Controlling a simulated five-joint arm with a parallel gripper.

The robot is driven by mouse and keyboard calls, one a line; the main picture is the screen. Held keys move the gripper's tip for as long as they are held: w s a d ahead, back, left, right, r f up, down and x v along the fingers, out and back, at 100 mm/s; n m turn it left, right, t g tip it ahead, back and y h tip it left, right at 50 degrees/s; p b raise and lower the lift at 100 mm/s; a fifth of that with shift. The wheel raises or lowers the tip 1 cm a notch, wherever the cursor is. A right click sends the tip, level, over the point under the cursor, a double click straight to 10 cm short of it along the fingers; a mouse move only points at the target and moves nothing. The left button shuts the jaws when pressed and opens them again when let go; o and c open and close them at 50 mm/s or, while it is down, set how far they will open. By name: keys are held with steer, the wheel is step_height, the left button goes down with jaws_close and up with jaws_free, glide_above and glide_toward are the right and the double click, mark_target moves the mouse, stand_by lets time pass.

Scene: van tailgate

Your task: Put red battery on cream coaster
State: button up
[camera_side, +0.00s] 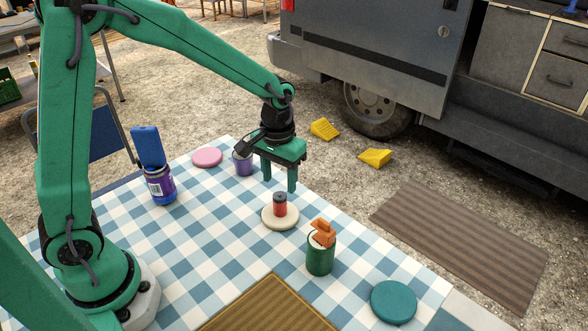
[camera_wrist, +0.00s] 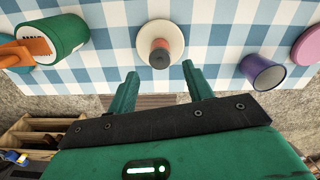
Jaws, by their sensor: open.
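The red battery (camera_side: 280,205), with a dark grey top, stands upright on the cream coaster (camera_side: 270,222). In the wrist view the red battery (camera_wrist: 159,55) shows its dark end, and the cream coaster (camera_wrist: 148,30) lies under it. My gripper (camera_side: 279,184) is open and empty. Its fingers are above and beside the battery in the side view. In the wrist view the open fingertips of my gripper (camera_wrist: 161,75) are apart, with nothing between them, and the battery lies beyond them.
A green can (camera_side: 320,258) with an orange object on it stands right of the coaster. A purple cup (camera_side: 243,164), a pink coaster (camera_side: 207,157), a purple jar (camera_side: 161,188) with a blue object and a teal coaster (camera_side: 393,301) are also on the checked cloth. A brown mat (camera_side: 268,306) lies in front.

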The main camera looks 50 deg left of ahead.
mark_target(280, 194)
step_height(280, 194, up, 5)
steer(key=shift+f, duration=0.1)
stand_by(0.7)
steer(key=s+a+r+m+t, duration=0.1)
steer(key=s+a+r+t, duration=0.1)
steer(key=s+r, duration=0.3)
steer(key=s+a+r+m+t, duration=0.1)
steer(key=s+a+r+t, duration=0.2)
steer(key=s, duration=0.9)
steer(key=shift+r+t, duration=0.3)
steer(key=shift+r, duration=0.55)
